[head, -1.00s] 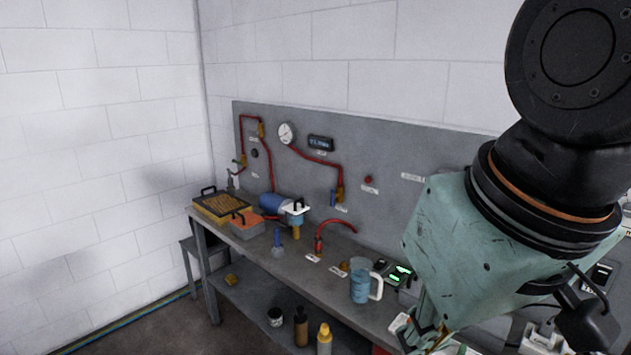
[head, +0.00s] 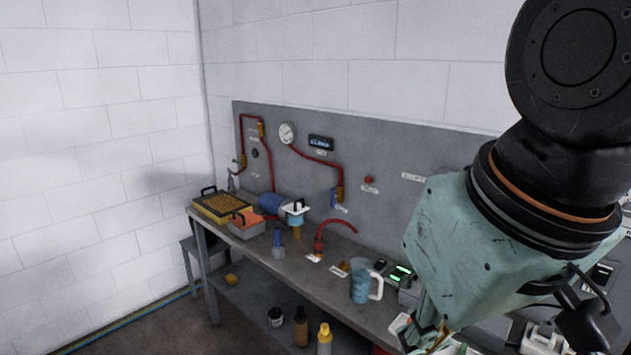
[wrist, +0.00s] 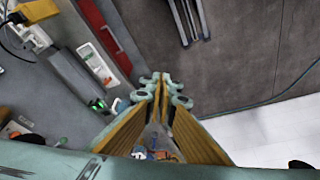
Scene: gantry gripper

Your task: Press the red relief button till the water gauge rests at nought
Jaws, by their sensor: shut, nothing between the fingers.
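A small round red button (head: 368,180) sits on the grey back panel (head: 420,160), with a white label under it too small to read. A round white-faced gauge (head: 286,133) is on the panel's upper left; its needle is too small to read. A dark digital display (head: 320,142) is right of the gauge, its digits unclear. My gripper is shut and empty in the wrist view (wrist: 160,78), its yellow-lined fingers together at the tips. In the head view my arm covers the right side and the fingertips cannot be made out. The button and gauge are not seen in the wrist view.
The bench (head: 300,272) holds a clear jug (head: 361,283), a blue-bodied pump (head: 275,204), a tray (head: 222,205) and small tools. Red pipes (head: 268,165) run along the panel. Bottles stand on the shelf below. The air before the red button looks clear.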

